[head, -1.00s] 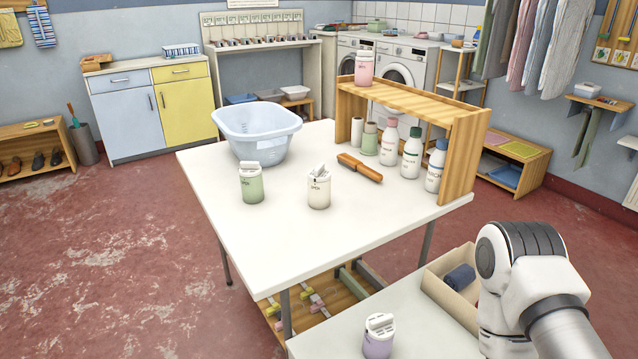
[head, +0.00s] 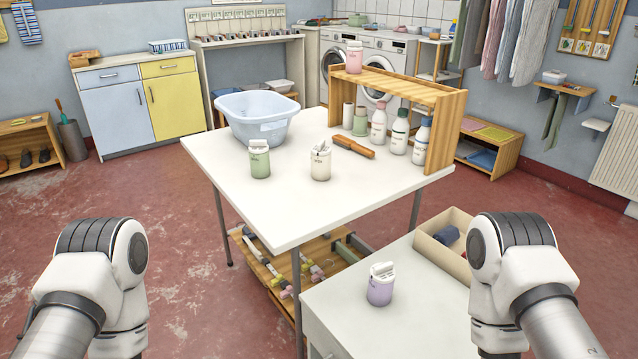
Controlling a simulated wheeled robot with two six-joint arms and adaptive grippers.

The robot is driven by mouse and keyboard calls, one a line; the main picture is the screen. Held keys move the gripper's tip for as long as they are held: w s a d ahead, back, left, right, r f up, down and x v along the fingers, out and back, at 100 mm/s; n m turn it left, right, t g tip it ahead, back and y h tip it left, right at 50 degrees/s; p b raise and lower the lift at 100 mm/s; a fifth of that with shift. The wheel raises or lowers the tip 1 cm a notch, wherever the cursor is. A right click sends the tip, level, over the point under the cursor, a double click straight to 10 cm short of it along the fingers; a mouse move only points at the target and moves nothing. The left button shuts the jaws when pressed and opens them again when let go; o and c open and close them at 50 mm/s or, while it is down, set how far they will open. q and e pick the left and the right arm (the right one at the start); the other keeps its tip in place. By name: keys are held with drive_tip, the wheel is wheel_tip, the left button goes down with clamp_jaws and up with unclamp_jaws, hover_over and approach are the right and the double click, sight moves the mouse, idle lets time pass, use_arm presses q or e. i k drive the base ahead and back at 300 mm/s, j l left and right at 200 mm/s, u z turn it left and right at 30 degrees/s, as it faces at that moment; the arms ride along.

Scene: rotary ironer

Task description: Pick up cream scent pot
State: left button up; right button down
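The cream scent pot (head: 320,163) stands upright on the white table (head: 262,213), near its middle. It has a pale body, dark lettering and a white top. A green scent pot (head: 259,160) stands to its left. A lilac scent pot (head: 380,286) stands on the lower white surface in front, and a pink one (head: 354,58) stands on top of the wooden shelf. My left and right arms show at the lower left and lower right, well apart from the cream pot. Neither gripper's fingers show.
A pale blue basin (head: 255,118) stands behind the pots. A brown-handled brush (head: 353,147) and several bottles lie or stand right of the cream pot, by the wooden shelf (head: 443,133). A box (head: 452,257) with a dark roll sits on the lower surface. The table's front is clear.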

sight(320, 165)
drive_tip(key=i+j+z, duration=0.1)
drive_tip(key=z, duration=0.3)
drive_tip(key=i+j+z, duration=0.1)
drive_tip(key=j+z, duration=0.15)
drive_tip(key=z, duration=0.2)
drive_tip(key=j+z, duration=0.25)
drive_tip(key=z, duration=0.15)
drive_tip(key=i+j+z, duration=0.1)
drive_tip(key=j+z, duration=0.15)
drive_tip(key=z, duration=0.2)
